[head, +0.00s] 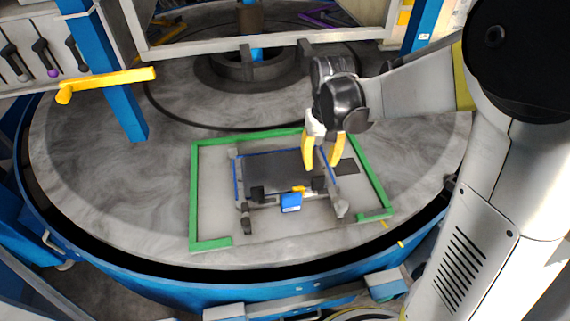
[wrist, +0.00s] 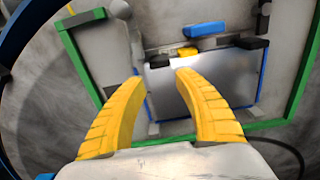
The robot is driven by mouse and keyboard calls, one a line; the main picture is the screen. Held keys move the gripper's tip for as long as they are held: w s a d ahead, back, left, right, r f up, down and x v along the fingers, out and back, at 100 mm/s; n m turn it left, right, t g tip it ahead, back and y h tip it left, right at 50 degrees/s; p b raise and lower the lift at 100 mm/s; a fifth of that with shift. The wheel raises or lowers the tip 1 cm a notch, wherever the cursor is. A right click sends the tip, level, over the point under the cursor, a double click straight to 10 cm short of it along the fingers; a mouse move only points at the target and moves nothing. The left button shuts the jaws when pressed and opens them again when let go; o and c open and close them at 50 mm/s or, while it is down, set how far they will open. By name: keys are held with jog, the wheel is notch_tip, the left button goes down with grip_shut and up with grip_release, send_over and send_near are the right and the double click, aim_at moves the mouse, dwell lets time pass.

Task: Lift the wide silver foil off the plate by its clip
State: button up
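The wide foil (head: 272,170) is a flat sheet with blue side edges, dark in the head view and silver in the wrist view (wrist: 225,85). It lies on a pale plate (head: 215,195). At its front edge are a blue block (head: 291,203), a small yellow piece (head: 299,189) and black blocks (head: 257,193); they also show at the far edge in the wrist view. I cannot tell which is the clip. My gripper (head: 322,164) is open and empty, its yellow fingers pointing down over the foil's right side. The wrist view shows its fingertips (wrist: 160,80) apart.
A green frame (head: 194,190) surrounds the plate, open along part of its front. It lies on a round grey table (head: 90,185) with a blue rim. A yellow bar (head: 110,82) and blue post (head: 115,90) stand at the left. The table left of the frame is clear.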

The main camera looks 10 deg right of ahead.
aim_at(318, 176)
notch_tip(318, 176, down, 3)
jog(key=shift+r, duration=0.2)
jog(key=shift+s+a+f+b, duration=0.15)
jog(key=shift+f+b, duration=0.4)
jog(key=shift+f, duration=0.85)
jog(key=shift+s+d+f+b, duration=0.15)
jog(key=shift+f+b, duration=0.35)
jog(key=shift+f, duration=0.85)
jog(key=shift+s+a, duration=0.1)
jog(key=shift+a, duration=0.05)
grip_shut()
